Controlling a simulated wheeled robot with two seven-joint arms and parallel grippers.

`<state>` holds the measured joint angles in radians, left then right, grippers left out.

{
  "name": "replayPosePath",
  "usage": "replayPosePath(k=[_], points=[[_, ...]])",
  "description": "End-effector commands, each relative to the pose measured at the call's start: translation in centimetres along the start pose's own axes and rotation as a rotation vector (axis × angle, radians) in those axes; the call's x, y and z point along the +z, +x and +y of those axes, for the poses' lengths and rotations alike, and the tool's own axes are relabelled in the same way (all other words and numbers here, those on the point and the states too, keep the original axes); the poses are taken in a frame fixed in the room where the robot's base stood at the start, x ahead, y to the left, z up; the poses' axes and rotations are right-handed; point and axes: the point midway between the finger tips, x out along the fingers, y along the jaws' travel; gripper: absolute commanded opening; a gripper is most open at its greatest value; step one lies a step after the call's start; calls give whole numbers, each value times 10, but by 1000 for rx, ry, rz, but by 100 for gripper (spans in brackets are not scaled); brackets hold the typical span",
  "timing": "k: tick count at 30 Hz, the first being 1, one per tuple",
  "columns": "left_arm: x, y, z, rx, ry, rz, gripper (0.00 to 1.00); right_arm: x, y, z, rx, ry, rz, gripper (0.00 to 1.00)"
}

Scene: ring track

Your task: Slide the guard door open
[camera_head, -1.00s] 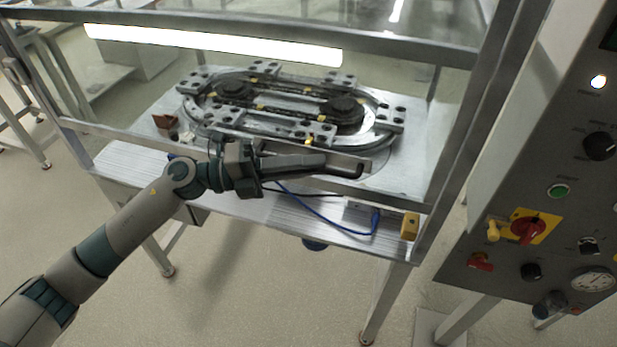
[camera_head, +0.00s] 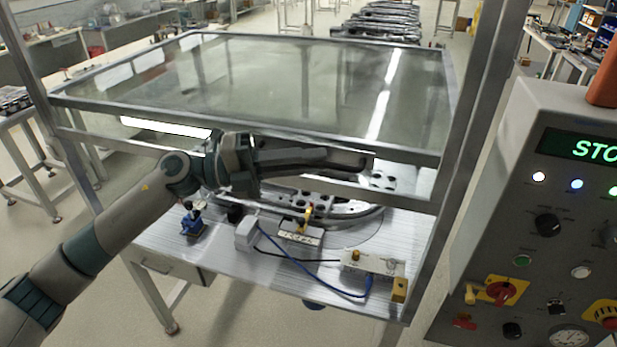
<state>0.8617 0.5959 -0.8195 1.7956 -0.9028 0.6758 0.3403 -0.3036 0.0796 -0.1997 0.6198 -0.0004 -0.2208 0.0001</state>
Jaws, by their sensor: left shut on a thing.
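The guard door (camera_head: 405,198) is a clear panel in a metal frame on the front of the cabinet. Its lower bar stands well above the worktable (camera_head: 225,262), leaving an open gap beneath it. My left gripper (camera_head: 362,162) comes in from the left, level across the front of the door, and is shut on the door's handle. The fingers mostly hide the handle. The ring track (camera_head: 345,218) lies on the table behind the door, with its front part showing below the lower bar. My right gripper is not in view.
On the table front are a blue fixture (camera_head: 192,222), a white box (camera_head: 246,235), a blue cable (camera_head: 310,280) and a small switch box (camera_head: 372,262). A control panel (camera_head: 535,250) stands close at right. Cabinet posts flank the door.

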Motion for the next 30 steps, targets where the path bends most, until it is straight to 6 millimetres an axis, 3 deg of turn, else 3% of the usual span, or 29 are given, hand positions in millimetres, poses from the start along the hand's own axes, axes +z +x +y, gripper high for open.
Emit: replayPosePath(k=[3,14,15,17,30], points=[[2,1,-10,-1,0,0,0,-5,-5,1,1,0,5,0],[3,1,-10,0,-1,0,0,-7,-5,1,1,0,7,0],[3,1,-10,0,-1,0,16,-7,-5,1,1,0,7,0],[3,1,-10,0,-1,0,29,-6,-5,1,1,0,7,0],[3,-3,-8,1,-2,-1,29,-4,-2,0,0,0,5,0]])
